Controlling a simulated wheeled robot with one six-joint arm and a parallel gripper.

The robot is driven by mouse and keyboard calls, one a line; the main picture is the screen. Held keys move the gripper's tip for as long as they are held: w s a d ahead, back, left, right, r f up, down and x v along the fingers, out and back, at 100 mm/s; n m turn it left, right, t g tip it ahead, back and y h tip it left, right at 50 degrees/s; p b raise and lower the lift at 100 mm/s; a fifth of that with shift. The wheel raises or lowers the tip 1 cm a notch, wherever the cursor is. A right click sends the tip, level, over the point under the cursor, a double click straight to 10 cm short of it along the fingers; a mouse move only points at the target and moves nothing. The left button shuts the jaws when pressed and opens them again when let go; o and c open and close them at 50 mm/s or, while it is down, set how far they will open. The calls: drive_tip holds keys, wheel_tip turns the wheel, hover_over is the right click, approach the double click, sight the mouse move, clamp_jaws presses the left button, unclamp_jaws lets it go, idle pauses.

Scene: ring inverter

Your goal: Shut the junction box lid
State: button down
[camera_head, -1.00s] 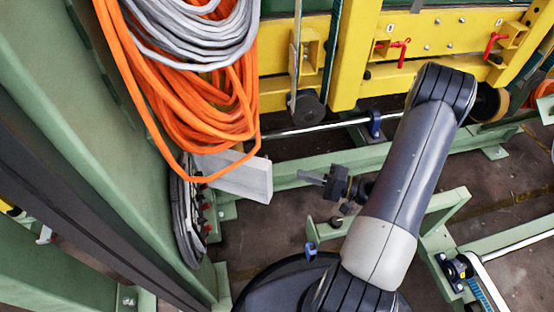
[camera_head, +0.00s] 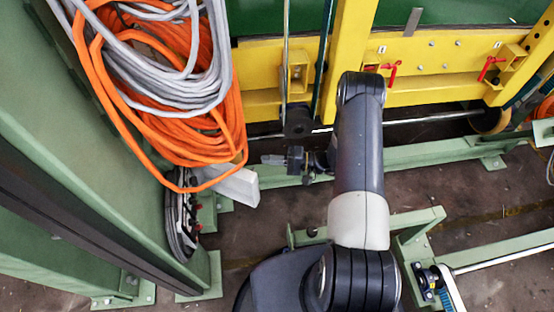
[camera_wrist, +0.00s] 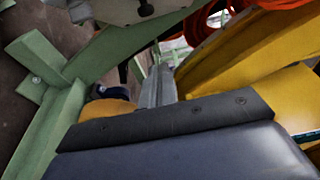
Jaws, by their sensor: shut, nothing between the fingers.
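A pale grey box-like panel (camera_head: 238,187) juts out from the green post at the left in the head view. It may be the junction box lid, standing open, but I cannot tell for certain. Orange cable hides its upper left part. Beside it on the post is a dark rounded fitting (camera_head: 181,218) with small red parts, seen nearly edge-on. My gripper (camera_head: 268,159) is shut and empty, just right of and above the panel in the picture, apart from it. I cannot make out the box or lid in the wrist view.
Coiled orange and grey cables (camera_head: 190,90) hang close above the panel. A yellow beam (camera_head: 430,68) with red handles (camera_head: 391,73) runs across the back. Green floor rails (camera_head: 440,155) lie behind and right. Bare floor (camera_head: 245,232) shows below the panel.

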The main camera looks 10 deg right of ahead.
sight(227, 176)
drive_tip(key=s+a, duration=0.2)
drive_tip(key=a, duration=0.5)
drive_tip(key=shift+s+a, duration=0.1)
